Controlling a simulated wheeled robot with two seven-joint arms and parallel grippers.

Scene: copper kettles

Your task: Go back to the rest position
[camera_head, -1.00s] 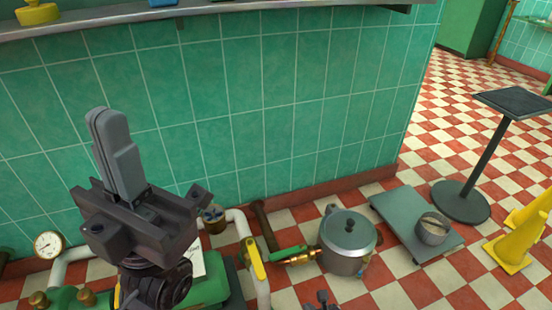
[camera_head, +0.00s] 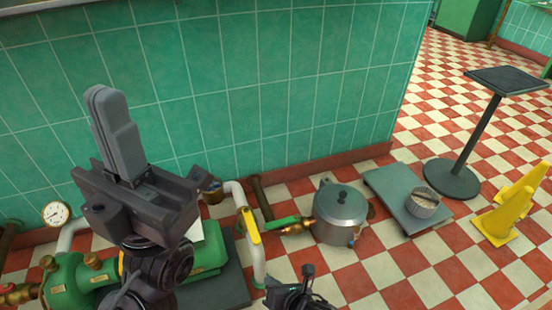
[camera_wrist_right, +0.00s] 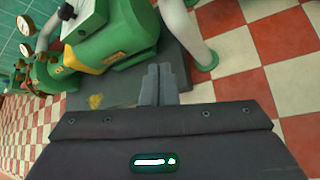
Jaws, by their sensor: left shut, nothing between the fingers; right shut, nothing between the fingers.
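My left gripper (camera_head: 113,130) stands upright at the left of the head view, its fingers closed together and empty, in front of the green tiled wall. My right arm shows at the bottom edge of the head view, right of the middle, with its fingers not clear there. In the right wrist view my right gripper (camera_wrist_right: 158,84) has its fingers shut with nothing between them. It points toward the green pump (camera_wrist_right: 112,32) and its dark base plate, and I cannot tell the exact gap.
The green pump (camera_head: 70,284) with a gauge (camera_head: 56,214) and pipes stands below my left gripper. A grey pot (camera_head: 340,212), a low platform scale (camera_head: 384,184) with a small bucket (camera_head: 423,202), a pedestal stand (camera_head: 477,140) and yellow cones (camera_head: 498,219) stand right. Checkered floor is open at lower right.

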